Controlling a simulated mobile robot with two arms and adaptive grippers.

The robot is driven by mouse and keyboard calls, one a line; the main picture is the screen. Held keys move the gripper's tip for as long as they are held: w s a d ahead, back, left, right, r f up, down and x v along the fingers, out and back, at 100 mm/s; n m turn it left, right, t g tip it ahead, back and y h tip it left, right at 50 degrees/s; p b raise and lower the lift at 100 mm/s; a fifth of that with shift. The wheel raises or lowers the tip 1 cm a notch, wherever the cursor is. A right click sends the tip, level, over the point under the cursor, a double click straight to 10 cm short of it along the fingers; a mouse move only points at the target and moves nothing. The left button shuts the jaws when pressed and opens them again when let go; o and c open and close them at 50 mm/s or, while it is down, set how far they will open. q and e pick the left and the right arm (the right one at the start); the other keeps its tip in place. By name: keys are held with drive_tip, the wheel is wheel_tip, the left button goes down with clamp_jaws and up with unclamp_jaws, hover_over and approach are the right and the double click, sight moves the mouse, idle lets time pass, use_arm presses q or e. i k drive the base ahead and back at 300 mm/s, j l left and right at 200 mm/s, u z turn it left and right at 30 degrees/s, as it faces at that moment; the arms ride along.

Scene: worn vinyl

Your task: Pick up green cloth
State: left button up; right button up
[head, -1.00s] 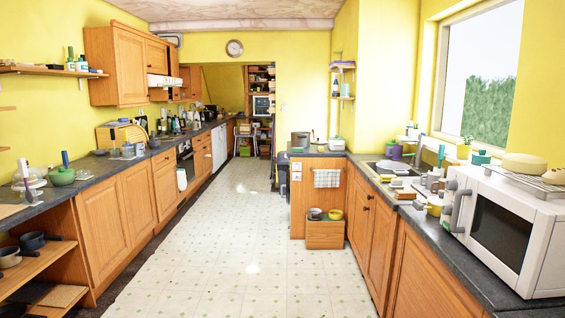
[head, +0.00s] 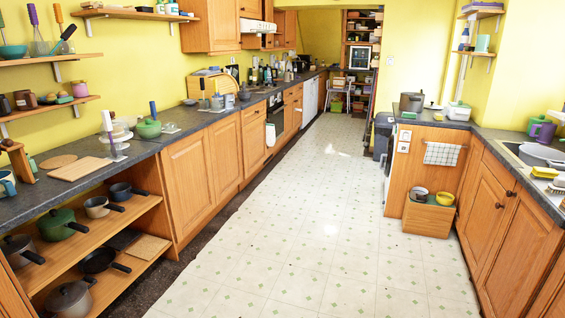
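I cannot make out a clearly green cloth in the head view. A pale checked cloth (head: 443,153) hangs flat on the end panel of the right-hand counter; its colour looks whitish with dark lines. A small white cloth (head: 270,135) hangs at the oven front on the left. Neither of my grippers is in view.
A long left counter (head: 130,150) has open shelves with pots below. The tiled floor (head: 300,240) is clear down the middle. A low wooden box (head: 428,220) with bowls stands by the end of the right counter (head: 490,128). The sink (head: 515,148) is at right.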

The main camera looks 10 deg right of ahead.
sight(404, 115)
drive_tip(key=i, duration=0.65)
drive_tip(key=i+j+z, duration=0.15)
drive_tip(key=i, duration=1.1)
drive_tip(key=i+l+z, duration=0.15)
drive_tip(key=i+z, duration=0.2)
drive_tip(key=i, duration=0.2)
drive_tip(key=i+z, duration=0.35)
drive_tip(key=i, duration=0.2)
drive_tip(key=i+j+z, duration=0.2)
drive_tip(key=i+z, duration=0.15)
drive_tip(key=i, duration=0.2)
drive_tip(key=i+l, duration=0.2)
drive_tip(key=i, duration=0.35)
drive_tip(key=i+l+z, duration=0.1)
drive_tip(key=i, duration=0.4)
drive_tip(key=i+l+z, duration=0.1)
drive_tip(key=i+l, duration=0.15)
drive_tip(key=i, duration=0.3)
